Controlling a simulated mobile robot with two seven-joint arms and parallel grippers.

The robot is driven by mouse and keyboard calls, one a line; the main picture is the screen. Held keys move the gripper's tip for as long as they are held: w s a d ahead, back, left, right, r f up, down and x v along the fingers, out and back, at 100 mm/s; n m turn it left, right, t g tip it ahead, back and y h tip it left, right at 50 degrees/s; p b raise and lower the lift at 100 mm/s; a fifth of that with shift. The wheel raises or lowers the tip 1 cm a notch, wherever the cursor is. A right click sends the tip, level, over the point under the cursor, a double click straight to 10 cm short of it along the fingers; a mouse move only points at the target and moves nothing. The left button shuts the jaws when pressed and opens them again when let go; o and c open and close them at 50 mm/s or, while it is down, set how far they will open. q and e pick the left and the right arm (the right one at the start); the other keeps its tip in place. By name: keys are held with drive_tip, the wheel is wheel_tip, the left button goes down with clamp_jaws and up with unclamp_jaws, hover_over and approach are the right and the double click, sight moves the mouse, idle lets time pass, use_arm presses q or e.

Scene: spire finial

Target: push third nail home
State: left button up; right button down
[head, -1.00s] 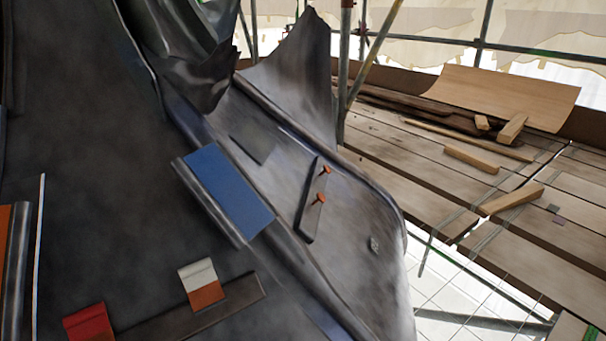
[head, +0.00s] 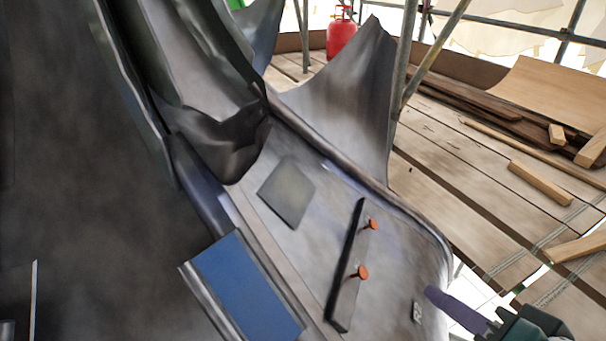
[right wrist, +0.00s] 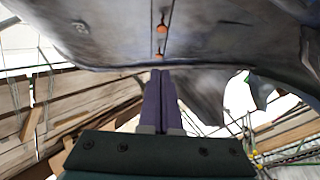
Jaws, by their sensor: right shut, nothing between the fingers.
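Two orange-headed nails, an upper one (head: 373,224) and a lower one (head: 361,272), stand out from a dark strip (head: 345,300) on the grey metal sheet (head: 310,240). I cannot tell which is the third nail. The right wrist view also shows an orange nail head (right wrist: 161,28) above my fingertips. My right gripper (head: 432,292) has purple fingers closed together with nothing between them. It is at the lower right, beside the sheet's right edge and apart from both nails. Its fingers also show in the right wrist view (right wrist: 161,74). My left gripper is out of view.
A blue panel (head: 245,290) lies left of the strip and a flat grey patch (head: 287,192) above it. A scaffold pole (head: 399,90) rises behind the sheet. Planks with loose timber (head: 541,183) lie at right. A red cylinder (head: 341,40) stands at the back.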

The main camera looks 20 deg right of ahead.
drive_tip(key=b, duration=0.9)
approach(366, 268)
drive_tip(key=w+d+f, duration=0.2)
drive_tip(key=w, duration=0.3)
drive_tip(key=shift+a+f+b, duration=0.4)
drive_tip(key=shift+a+f, duration=0.1)
drive_tip(key=shift+a, duration=0.2)
drive_tip(key=shift+w, duration=0.1)
